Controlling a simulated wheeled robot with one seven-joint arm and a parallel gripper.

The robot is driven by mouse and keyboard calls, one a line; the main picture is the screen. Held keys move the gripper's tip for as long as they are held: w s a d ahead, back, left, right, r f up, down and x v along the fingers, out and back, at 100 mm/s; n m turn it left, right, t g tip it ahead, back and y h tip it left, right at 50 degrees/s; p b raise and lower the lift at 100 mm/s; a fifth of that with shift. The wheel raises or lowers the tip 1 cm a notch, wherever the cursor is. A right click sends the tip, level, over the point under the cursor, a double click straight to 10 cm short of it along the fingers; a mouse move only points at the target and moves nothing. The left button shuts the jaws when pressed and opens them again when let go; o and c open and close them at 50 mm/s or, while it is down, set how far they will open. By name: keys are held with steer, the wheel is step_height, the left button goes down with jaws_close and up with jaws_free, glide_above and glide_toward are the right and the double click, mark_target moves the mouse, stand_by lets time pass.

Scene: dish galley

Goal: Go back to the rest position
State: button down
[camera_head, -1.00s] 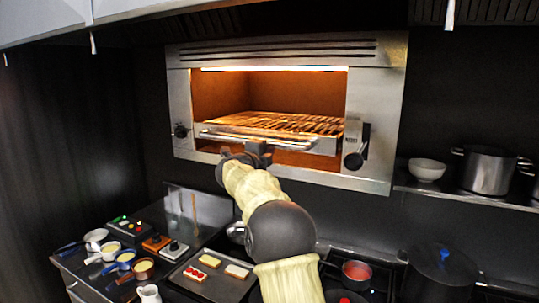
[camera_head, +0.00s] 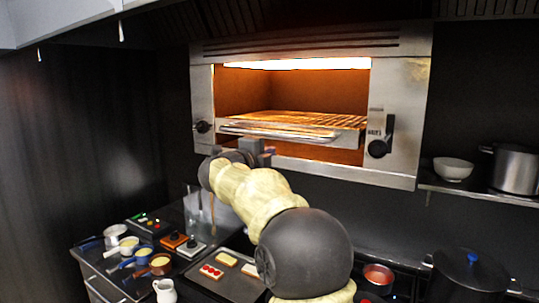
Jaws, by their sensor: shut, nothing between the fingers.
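My arm reaches up from the bottom of the view toward the wall grill. My gripper (camera_head: 257,150) is at the arm's end, in front of the grill's lower left edge and below the front rail of its rack. It is shut and holds nothing. The fingertips are small and dark against the oven frame. The steel grill (camera_head: 402,125) is open at the front, with a lit orange inside and a wire rack (camera_head: 300,120).
A tray (camera_head: 233,284) with toasts lies on the counter below my arm. A lidded black pot (camera_head: 468,268) is at lower right. A shelf at right bears a white bowl (camera_head: 453,168) and a steel pot (camera_head: 515,169).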

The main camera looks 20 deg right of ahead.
steer(key=s+a+f+n+y, duration=0.2)
steer(key=a+f+n+y, duration=0.2)
steer(key=f+n, duration=0.3)
steer(key=s+a+f+n+t+y, duration=0.1)
steer(key=s+a+f+n+y, duration=0.2)
steer(key=a+f+n+y, duration=0.3)
steer(key=s+a+f+n+y, duration=0.2)
steer(key=a+f+n+y, duration=0.1)
steer(key=f+n, duration=0.55)
steer(key=s+f+n+g, duration=0.3)
steer(key=s+f, duration=0.5)
steer(key=s, duration=0.5)
steer(key=s+f+n+g+y, duration=0.1)
steer(key=s+f+n+g, duration=0.3)
steer(key=s+f, duration=0.5)
steer(key=s+g, duration=0.2)
steer(key=s, duration=0.2)
steer(key=shift+d+f, duration=0.15)
steer(key=shift+f, duration=0.15)
steer(key=shift+w, duration=0.1)
